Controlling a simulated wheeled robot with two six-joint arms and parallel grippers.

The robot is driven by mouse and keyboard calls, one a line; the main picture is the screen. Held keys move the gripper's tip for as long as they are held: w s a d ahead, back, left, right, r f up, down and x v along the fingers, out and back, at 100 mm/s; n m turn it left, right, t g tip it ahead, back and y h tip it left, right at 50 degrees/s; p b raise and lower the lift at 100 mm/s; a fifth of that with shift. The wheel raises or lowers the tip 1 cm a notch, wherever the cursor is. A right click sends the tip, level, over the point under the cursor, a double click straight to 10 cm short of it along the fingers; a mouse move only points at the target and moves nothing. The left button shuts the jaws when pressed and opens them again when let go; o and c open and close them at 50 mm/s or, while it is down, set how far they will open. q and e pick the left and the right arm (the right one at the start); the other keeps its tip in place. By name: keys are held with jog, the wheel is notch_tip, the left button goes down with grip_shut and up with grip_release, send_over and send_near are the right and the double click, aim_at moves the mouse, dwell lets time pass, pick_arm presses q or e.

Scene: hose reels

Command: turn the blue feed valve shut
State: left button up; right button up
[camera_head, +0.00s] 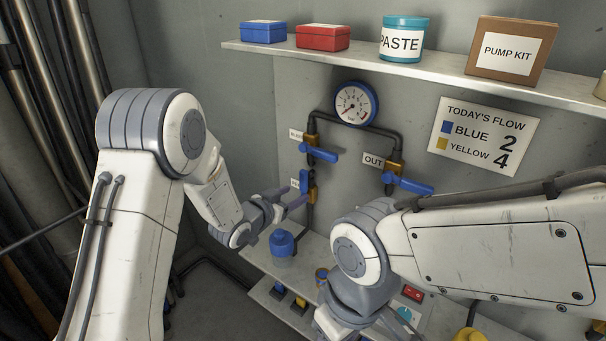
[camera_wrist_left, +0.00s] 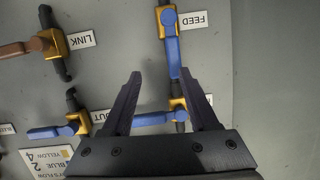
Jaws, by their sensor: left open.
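The blue feed valve shows in the left wrist view as a brass body with a blue lever (camera_wrist_left: 172,52) beside the FEED label (camera_wrist_left: 193,20). Its lever lies roughly in line with the pipe. In the head view the valve (camera_head: 308,181) sits on the wall below another blue-levered valve, partly hidden behind my gripper. My left gripper (camera_head: 297,194) is open and empty in front of it. In the wrist view (camera_wrist_left: 161,73) the lever's end appears between the fingertips, closer to the right one; contact cannot be told. My right gripper is out of view.
Another blue-levered valve (camera_head: 322,154) is just above, and the OUT valve (camera_head: 409,185) is to the right. The LINK valve (camera_wrist_left: 50,43) has a brown lever. A gauge (camera_head: 355,103) and shelf (camera_head: 420,70) are above. A blue-topped container (camera_head: 282,243) stands below.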

aim_at(301, 177)
pick_arm(q)
jog(key=w+d+h+p, duration=0.1)
jog(key=w, duration=0.2)
jog(key=w+d+t+h+p, duration=0.1)
jog(key=w, duration=0.2)
jog(key=w+d+t+p, duration=0.1)
jog(key=w, duration=0.2)
jog(key=shift+w+d+f+h, duration=0.1)
jog(key=shift+w+f+h, duration=0.2)
jog(key=shift+h, duration=0.1)
grip_shut()
jog(key=shift+r, duration=0.1)
dwell(1.3)
